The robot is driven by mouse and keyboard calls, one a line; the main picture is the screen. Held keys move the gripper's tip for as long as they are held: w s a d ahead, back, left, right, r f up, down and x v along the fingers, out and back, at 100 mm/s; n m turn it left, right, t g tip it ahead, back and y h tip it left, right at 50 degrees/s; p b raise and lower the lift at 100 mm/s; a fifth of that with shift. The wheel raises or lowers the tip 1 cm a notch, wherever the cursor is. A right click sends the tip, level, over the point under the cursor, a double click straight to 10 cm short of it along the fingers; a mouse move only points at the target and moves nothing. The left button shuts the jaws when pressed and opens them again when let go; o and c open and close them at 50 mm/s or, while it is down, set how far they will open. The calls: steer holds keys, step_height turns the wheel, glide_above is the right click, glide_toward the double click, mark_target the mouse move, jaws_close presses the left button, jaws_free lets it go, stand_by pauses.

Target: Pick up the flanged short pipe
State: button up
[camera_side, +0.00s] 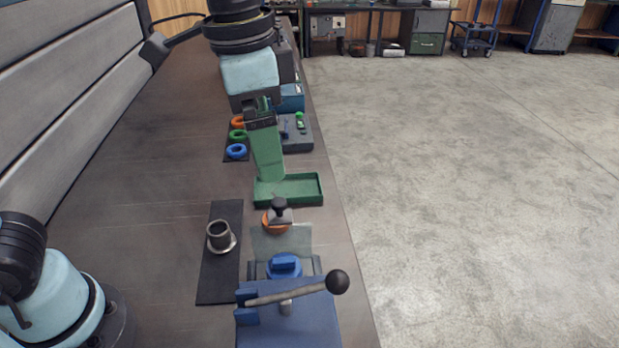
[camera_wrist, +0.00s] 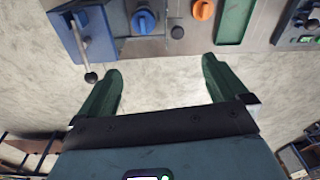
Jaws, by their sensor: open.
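The flanged short pipe (camera_side: 219,235) stands upright, flange down, on a dark mat (camera_side: 222,282) on the bench. My gripper (camera_side: 270,178) hangs over the bench, behind and to the right of the pipe and above the green tray. It is apart from the pipe. In the wrist view my gripper (camera_wrist: 161,72) has its two green fingers spread wide with nothing between them. The pipe does not show in the wrist view.
A blue lever press (camera_side: 288,310) stands at the front right of the pipe. An orange part with a black knob (camera_side: 278,214) and a green tray (camera_side: 312,190) sit right of and behind the pipe. Coloured rings (camera_side: 237,151) lie farther back. The bench left of the mat is clear.

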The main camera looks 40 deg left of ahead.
steer(key=a+f+n+t, duration=0.2)
steer(key=a+f, duration=0.1)
steer(key=a, duration=0.1)
steer(key=a+f+n+t, duration=0.2)
steer(key=a+f, duration=0.2)
steer(key=a, duration=0.1)
steer(key=a+f+n+t, duration=0.1)
steer(key=a+f+n, duration=0.2)
steer(key=a+f, duration=0.1)
steer(key=shift+w+a+f+t, duration=0.1)
steer(key=shift+w+a+t, duration=0.2)
steer(key=shift+a+t, duration=0.15)
steer(key=shift+c, duration=0.2)
steer(key=shift+a+f+n+y, duration=0.25)
steer(key=shift+a+n+y, duration=0.05)
steer(key=shift+a, duration=0.05)
steer(key=shift+c, duration=0.5)
steer(key=n+g, duration=0.4)
steer(key=g, duration=0.3)
glide_above(283, 260)
steer(key=shift+w+r, duration=0.2)
steer(key=shift+r, duration=0.2)
steer(key=shift+s+d+f+n, duration=0.1)
steer(key=shift+d+n, duration=0.05)
steer(key=shift+n, duration=0.15)
steer(key=shift+f, duration=6)
